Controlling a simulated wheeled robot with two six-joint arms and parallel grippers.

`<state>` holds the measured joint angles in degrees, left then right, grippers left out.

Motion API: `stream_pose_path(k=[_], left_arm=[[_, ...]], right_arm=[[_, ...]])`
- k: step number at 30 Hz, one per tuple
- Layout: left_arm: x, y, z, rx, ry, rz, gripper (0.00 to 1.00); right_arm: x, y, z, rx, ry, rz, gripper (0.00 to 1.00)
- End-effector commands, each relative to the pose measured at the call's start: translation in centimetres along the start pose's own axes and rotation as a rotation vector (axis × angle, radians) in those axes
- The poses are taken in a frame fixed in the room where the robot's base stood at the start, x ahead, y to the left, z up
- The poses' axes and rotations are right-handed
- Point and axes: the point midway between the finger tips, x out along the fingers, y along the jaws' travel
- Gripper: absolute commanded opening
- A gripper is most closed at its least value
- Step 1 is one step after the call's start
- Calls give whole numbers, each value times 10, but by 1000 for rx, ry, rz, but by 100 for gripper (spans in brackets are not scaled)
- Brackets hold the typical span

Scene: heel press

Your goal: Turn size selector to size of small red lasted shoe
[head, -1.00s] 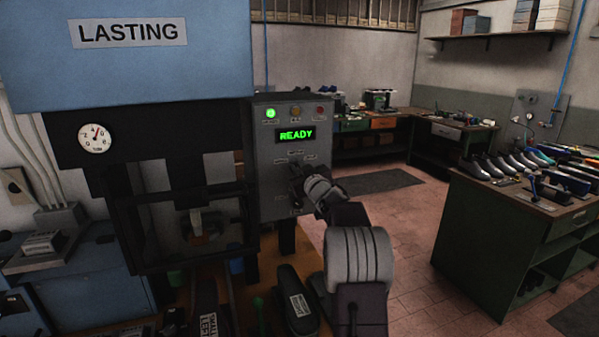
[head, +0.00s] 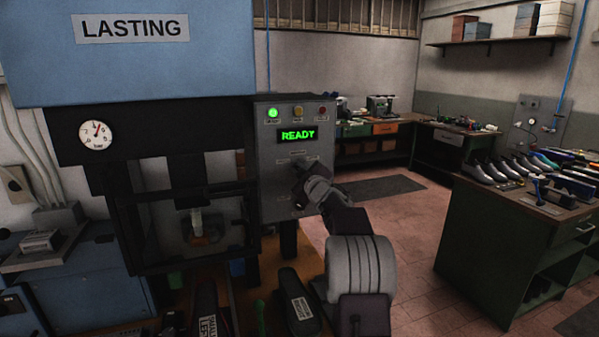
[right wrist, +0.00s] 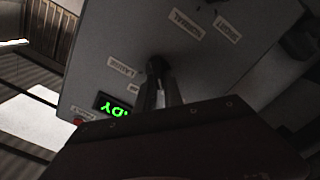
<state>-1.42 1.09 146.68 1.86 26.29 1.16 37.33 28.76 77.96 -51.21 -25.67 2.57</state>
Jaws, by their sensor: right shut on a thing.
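The grey control panel (head: 282,215) of the lasting press carries a green READY display (head: 297,135). My right gripper (head: 302,178) is at the panel front below the display, shut on the selector knob. The knob is mostly hidden by the fingers. In the right wrist view the fingers (right wrist: 155,82) meet at the panel, with small tilted labels around them. The knob's pointed size cannot be read. My left gripper is out of view.
A green bench (head: 478,250) with several shoes stands right. The press's gauge (head: 96,134) is at left.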

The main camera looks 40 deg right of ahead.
Motion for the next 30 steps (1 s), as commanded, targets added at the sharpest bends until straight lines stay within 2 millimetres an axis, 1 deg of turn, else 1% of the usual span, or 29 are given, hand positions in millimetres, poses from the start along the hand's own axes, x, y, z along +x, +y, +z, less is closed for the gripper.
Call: stream_pose_path(k=[9, 10, 11, 12, 20, 23, 26, 30], left_arm=[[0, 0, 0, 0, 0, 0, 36], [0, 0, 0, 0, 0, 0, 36], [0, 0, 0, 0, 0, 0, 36], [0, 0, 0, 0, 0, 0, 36], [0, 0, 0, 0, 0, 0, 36], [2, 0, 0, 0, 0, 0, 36], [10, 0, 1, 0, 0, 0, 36], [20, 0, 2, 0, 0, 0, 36]], right_arm=[[0, 0, 1, -5, -2, -1, 0], [0, 0, 1, -5, -2, -1, 14], [0, 0, 1, -5, -2, -1, 23], [0, 0, 1, -4, -2, -1, 34], [0, 0, 0, -3, -1, -1, 34], [-4, 0, 1, -3, -1, 0, 34], [-16, -1, 2, -3, -2, 2, 34], [-46, -2, 3, -4, -2, 2, 34]])
